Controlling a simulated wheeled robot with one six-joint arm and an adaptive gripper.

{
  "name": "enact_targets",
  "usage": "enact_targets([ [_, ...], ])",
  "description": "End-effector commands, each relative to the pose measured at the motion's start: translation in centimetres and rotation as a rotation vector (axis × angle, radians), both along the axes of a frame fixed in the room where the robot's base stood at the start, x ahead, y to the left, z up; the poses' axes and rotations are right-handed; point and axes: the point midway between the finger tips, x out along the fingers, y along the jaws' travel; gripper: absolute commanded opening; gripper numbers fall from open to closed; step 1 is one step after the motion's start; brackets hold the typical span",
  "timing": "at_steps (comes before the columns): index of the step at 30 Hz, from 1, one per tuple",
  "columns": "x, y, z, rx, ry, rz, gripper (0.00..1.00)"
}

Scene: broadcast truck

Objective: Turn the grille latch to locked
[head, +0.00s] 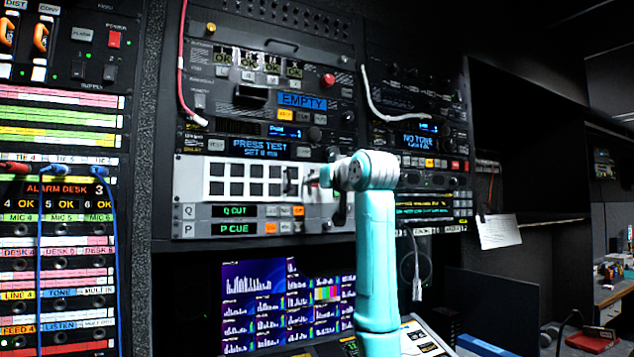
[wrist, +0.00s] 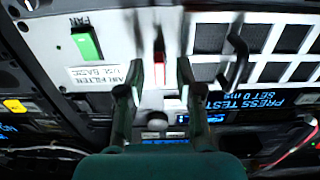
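The white grille panel (head: 203,180), with dark square openings, sits in the middle rack. It fills the upper wrist view (wrist: 120,48), where it appears upside down. A red upright strip (wrist: 159,68), which looks like part of the grille latch, shows between my fingers. My gripper (wrist: 158,72) is open, one finger on each side of the strip. I cannot tell whether either finger touches it. In the head view my gripper (head: 322,178) is at the panel's right end, where my wrist hides much of it. The latch's exact position is unclear.
A green tab (wrist: 86,46) marked FAN and an air filter label (wrist: 102,75) are beside the latch. A dark handle (wrist: 237,58) stands out on the other side. A red cable (head: 181,60) and a white cable (head: 378,108) hang nearby. Screens (head: 262,300) are below.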

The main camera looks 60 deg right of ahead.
Motion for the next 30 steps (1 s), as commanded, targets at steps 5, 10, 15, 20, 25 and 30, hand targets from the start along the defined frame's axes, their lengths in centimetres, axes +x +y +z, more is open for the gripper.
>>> enact_targets([
  [5,0.48,-0.31,-0.02,0.0,0.0,0.0,0.35],
  [10,0.49,-0.3,-0.02,0.0,0.0,0.0,0.35],
  [15,0.49,-0.3,-0.02,0.0,0.0,0.0,0.03],
  [20,0.49,-0.3,-0.03,0.0,0.0,0.0,0.0],
  [25,0.5,-0.29,-0.03,-0.008,0.005,0.0,0.0],
  [30,0.51,-0.29,-0.03,-0.049,0.03,0.0,0.0],
])
